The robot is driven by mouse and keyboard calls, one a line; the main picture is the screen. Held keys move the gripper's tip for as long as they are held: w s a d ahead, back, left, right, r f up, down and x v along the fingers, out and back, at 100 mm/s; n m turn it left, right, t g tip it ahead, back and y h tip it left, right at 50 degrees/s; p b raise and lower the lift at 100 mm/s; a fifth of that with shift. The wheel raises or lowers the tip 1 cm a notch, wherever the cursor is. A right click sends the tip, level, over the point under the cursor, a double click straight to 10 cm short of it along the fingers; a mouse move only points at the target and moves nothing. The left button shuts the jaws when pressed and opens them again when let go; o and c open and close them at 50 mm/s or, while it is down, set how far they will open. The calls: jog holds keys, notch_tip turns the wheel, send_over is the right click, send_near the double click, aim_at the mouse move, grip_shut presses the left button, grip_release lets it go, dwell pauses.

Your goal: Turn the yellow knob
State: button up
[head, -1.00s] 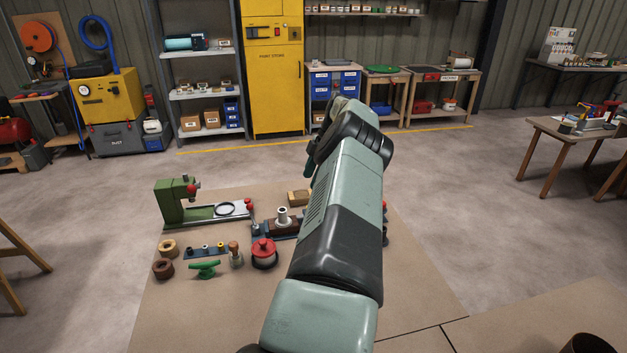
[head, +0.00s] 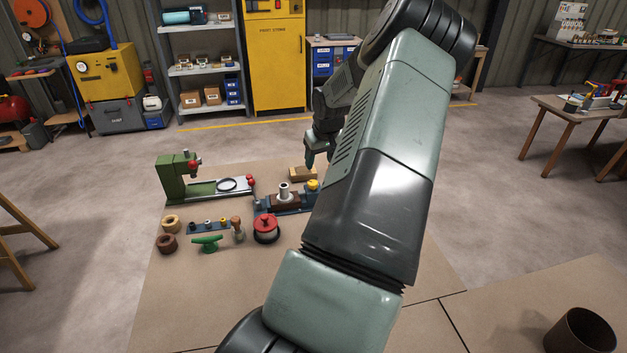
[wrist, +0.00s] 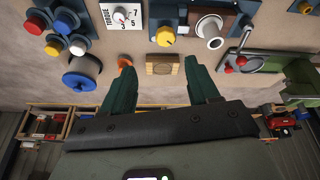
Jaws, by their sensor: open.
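The yellow knob (head: 313,185) sits at the right end of a blue vise-like fixture (head: 262,206) on the board, partly beside my arm in the head view. In the wrist view the yellow knob (wrist: 166,37) is at the upper middle, beyond my fingertips. My gripper (wrist: 160,80) is open and empty, its two green fingers wide apart. In the head view my gripper (head: 316,160) hangs above the far edge of the board, behind the knob and apart from it.
A wooden block (wrist: 162,65) lies between the fingertips in the wrist picture. A torque dial (wrist: 123,16) and a button cluster (wrist: 62,32) are left of the knob there. A green press (head: 172,190) and a red-lidded pot (head: 265,229) share the board (head: 215,300).

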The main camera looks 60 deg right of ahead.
aim_at(313, 182)
jog(key=shift+m, duration=0.7)
jog(key=x, duration=0.7)
jog(key=a+x, duration=0.1)
jog(key=x, duration=0.2)
jog(key=shift+w+f, duration=0.2)
jog(key=c, duration=1)
